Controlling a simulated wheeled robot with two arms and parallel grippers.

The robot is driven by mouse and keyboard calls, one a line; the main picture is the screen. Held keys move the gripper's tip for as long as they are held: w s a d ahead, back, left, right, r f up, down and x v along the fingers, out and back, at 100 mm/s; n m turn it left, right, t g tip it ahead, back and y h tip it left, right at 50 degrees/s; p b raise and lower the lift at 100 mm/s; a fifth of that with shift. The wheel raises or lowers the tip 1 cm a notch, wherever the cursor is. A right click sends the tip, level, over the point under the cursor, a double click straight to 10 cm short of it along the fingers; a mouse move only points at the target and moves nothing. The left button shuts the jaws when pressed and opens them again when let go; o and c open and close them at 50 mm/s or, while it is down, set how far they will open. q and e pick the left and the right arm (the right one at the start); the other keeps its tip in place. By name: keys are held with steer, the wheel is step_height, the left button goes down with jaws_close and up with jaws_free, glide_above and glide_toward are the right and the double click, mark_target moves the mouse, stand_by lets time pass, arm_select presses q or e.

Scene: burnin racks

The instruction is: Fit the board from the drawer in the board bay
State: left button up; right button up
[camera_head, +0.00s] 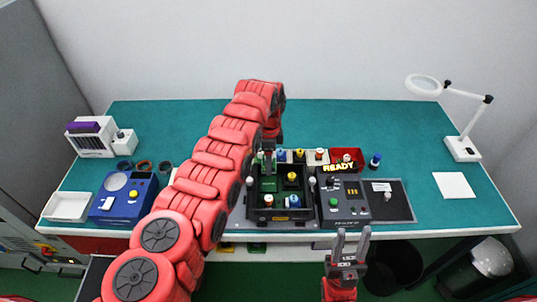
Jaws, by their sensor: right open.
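A black box-like fixture (250,214), likely the board bay, stands at the front middle of the table. It has a green interior (268,184) and several coloured knobs around and in it. My right gripper (347,245) is open and empty, fingers up, in front of the table edge.
A dark grey console (343,205) marked READY adjoins the fixture, with a dark mat (398,205) to its right. A blue device (120,205), white tray (68,206) and rack (90,140) stand left. A lamp (462,148) and white sheet (454,186) are right. The back right is clear.

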arm_select(q)
steer(key=shift+s+f, duration=0.15)
steer(key=shift+f, duration=0.2)
steer(key=shift+f+b, duration=0.4)
steer(key=b, duration=0.5)
glide_above(268, 184)
step_height(268, 184, down, 6)
steer(key=shift+d+r, duration=0.1)
steer(key=shift+f+b, duration=0.4)
steer(key=shift+f, duration=0.2)
steer(key=shift+r, duration=0.1)
steer(key=shift+s+f+b, duration=0.1)
steer(key=shift+f+b, duration=0.25)
steer(key=shift+b, duration=0.15)
stand_by(0.3)
